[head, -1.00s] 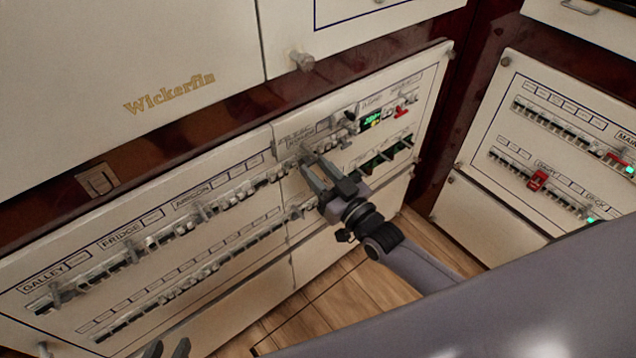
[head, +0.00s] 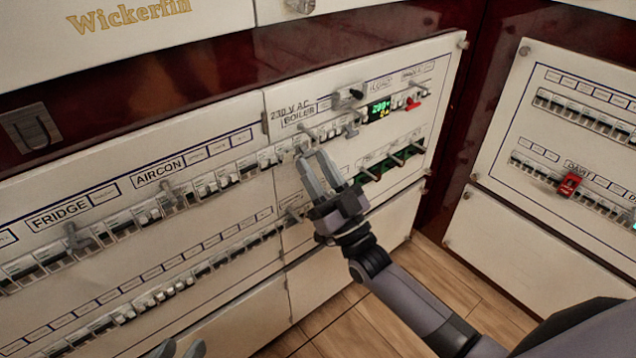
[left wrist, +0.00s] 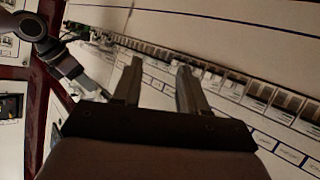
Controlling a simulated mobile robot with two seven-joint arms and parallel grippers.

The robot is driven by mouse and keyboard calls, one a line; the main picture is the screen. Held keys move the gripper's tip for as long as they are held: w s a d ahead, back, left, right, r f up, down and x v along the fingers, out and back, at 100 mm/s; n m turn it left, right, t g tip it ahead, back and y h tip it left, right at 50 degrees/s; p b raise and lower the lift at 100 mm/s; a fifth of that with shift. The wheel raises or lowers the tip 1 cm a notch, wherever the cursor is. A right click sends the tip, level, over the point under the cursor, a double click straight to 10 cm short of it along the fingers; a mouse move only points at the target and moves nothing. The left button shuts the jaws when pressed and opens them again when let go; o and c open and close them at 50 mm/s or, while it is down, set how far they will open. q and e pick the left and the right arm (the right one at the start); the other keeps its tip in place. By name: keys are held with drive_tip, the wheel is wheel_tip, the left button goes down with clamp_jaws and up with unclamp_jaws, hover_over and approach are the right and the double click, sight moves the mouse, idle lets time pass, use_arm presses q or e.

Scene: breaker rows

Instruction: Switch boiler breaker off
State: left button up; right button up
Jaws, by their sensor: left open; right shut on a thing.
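The boiler breaker (head: 300,149) sits in the upper switch row, below the "BOILER" label (head: 298,113) on the white panel. My right gripper (head: 313,156) has its fingertips at this breaker and is shut on its small lever, which the fingers largely hide. Whether the lever is up or down cannot be made out. My left gripper (head: 178,350) shows only its fingertips at the bottom edge of the head view. In the left wrist view my left gripper (left wrist: 158,68) is open and empty in front of a switch row, with the right arm (left wrist: 62,62) at the upper left.
Rows of breakers under "FRIDGE" (head: 58,217) and "AIRCON" (head: 159,172) labels run left. A lit green display (head: 379,109) and a red switch (head: 413,104) are to the right. Another panel (head: 490,235) stands further right. Wooden floor (head: 455,282) lies below.

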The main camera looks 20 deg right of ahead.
use_arm(q)
drive_tip(key=shift+w+d+f+h+b, duration=0.1)
drive_tip(key=shift+d+h+b, duration=0.15)
drive_tip(key=shift+d+b, duration=0.15)
drive_tip(key=shift+w+d+f+h+b, duration=0.1)
drive_tip(key=shift+d+h+b, duration=0.15)
drive_tip(key=shift+d, duration=0.15)
use_arm(e)
drive_tip(key=shift+f+t, duration=0.2)
drive_tip(key=shift+t, duration=0.1)
drive_tip(key=o, duration=1)
drive_tip(key=shift+w, duration=0.1)
drive_tip(key=shift+o, duration=0.2)
use_arm(q)
drive_tip(key=shift+s+a+f+p, duration=0.1)
drive_tip(key=shift+s+a+p, duration=0.1)
drive_tip(key=shift+a+p, duration=0.15)
use_arm(e)
drive_tip(key=v, duration=0.7)
